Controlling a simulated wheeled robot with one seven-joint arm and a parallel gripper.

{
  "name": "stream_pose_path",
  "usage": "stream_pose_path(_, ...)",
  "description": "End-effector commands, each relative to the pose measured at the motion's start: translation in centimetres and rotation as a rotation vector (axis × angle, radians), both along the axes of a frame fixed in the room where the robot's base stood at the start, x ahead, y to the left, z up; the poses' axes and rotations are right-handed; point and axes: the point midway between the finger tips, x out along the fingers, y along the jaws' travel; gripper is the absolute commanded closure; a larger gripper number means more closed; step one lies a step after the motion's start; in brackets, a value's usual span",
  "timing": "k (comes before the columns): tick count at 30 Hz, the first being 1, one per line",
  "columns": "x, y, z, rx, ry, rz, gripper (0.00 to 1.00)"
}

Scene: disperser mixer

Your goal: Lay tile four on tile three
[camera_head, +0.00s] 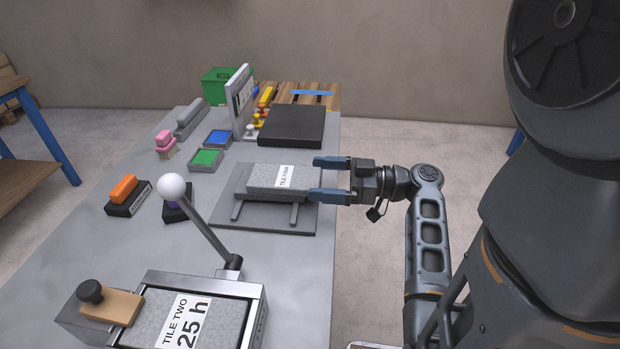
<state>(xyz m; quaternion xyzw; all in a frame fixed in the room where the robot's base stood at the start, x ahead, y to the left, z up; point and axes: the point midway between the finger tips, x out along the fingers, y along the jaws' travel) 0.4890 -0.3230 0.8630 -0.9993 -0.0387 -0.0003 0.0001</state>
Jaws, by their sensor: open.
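A light grey slab with a white label, which seems to read TILE FOUR (265,180), lies flat near the middle of the table. Under it shows a darker grey slab (242,193); its label is hidden, so I cannot tell whether it is tile three. Both sit above two grey rails (294,214) on a flat grey plate (265,222). My gripper (330,179) is open at the right end of the labelled slab. Its blue fingers point left, one at the far side and one at the near side. I cannot tell whether they touch it.
A slab marked TILE TWO (150,325) lies in a metal frame in front, beside a white-knobbed lever (205,225). A black block (292,126) and an upright panel (240,100) stand behind. Green (206,158) and blue (217,138) pads lie left. Floor is clear right of the table.

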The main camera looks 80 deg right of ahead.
Motion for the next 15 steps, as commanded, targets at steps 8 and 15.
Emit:
stream_pose_path(8, -5.7, -0.5, -0.1, -0.002, 0.001, -0.002, 0.00)
stream_pose_path(15, -8.2, -0.7, 0.0, -0.001, 0.000, 0.000, 0.00)
